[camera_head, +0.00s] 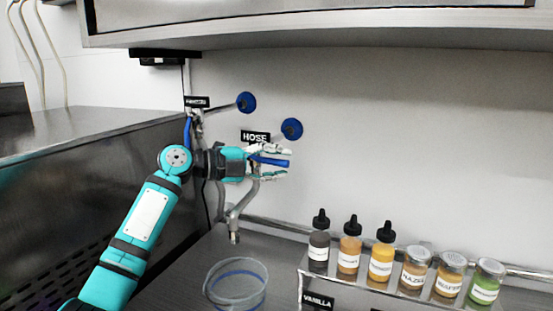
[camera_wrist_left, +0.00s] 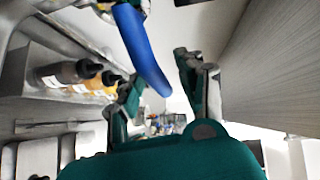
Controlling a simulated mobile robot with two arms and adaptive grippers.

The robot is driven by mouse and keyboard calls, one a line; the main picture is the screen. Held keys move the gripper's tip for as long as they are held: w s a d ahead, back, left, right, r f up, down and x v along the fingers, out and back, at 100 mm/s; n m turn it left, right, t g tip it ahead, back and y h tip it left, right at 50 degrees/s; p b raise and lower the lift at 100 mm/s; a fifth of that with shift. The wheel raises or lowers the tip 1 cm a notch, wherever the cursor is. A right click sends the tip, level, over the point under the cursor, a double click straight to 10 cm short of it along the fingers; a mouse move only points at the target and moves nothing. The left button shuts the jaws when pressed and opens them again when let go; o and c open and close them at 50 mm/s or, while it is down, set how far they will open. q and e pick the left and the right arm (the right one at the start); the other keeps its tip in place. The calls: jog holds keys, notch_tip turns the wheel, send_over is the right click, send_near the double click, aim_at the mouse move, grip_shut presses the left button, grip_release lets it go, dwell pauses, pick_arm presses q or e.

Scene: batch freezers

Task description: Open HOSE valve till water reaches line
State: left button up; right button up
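The HOSE label (camera_head: 255,136) is on the back wall above a blue lever handle (camera_head: 268,160). My left gripper (camera_head: 286,162) is at this handle. In the left wrist view the blue handle (camera_wrist_left: 142,50) runs between the two parted fingers of my left gripper (camera_wrist_left: 158,88), with space visible on both sides; contact cannot be told. A grey pipe with a spout (camera_head: 233,234) hangs below the gripper. A clear round container (camera_head: 236,265) with a blue ring line stands under the spout. No water stream is visible. My right gripper is not in view.
Another blue lever (camera_head: 187,132) with its own label hangs to the left. Two blue round knobs (camera_head: 291,128) stick out of the wall. A metal rack (camera_head: 345,290) with several bottles and jars stands at right. A steel unit (camera_head: 90,150) fills the left.

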pick_arm(q)
grip_shut()
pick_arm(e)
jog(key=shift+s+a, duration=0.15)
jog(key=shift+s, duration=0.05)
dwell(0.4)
